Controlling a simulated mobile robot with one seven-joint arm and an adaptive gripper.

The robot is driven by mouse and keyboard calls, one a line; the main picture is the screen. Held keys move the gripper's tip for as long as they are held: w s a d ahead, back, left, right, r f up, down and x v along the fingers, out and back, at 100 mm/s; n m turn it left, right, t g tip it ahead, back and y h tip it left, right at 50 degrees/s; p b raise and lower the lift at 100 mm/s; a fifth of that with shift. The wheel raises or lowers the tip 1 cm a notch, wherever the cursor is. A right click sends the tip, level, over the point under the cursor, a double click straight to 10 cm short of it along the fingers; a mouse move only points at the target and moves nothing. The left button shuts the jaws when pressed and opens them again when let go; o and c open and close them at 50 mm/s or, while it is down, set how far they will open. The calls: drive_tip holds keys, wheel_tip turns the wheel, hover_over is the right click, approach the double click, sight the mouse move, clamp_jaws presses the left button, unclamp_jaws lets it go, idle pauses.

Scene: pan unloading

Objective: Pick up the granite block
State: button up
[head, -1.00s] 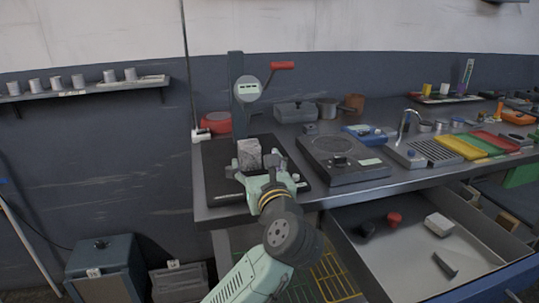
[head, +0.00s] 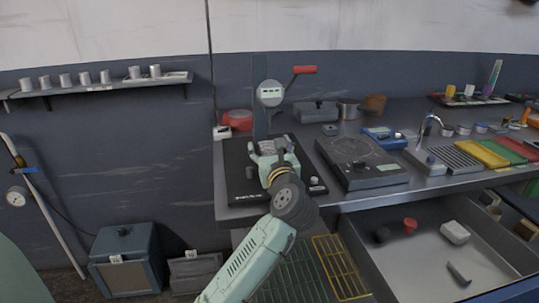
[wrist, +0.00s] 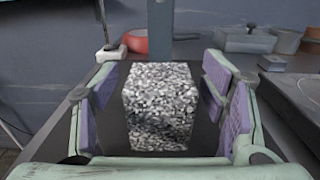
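The granite block (wrist: 160,105) is a speckled grey and white block. In the wrist view it stands upright between the two purple-padded fingers of my gripper (wrist: 160,112). Gaps show on both sides of the block, so the fingers are open around it and apart from it. In the head view my gripper (head: 272,150) is over the dark plate of the press stand (head: 240,193) at the left end of the bench. There the block is mostly hidden by my gripper.
The stand's dark post with a round gauge (head: 270,93) and red handle (head: 304,70) rises just behind the block. A red round item (head: 237,118) lies behind left. A black hotplate (head: 362,165) is to the right. An open drawer (head: 400,270) juts out below the bench.

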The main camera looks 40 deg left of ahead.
drive_tip(key=shift+r, duration=0.1)
clamp_jaws()
idle(0.6)
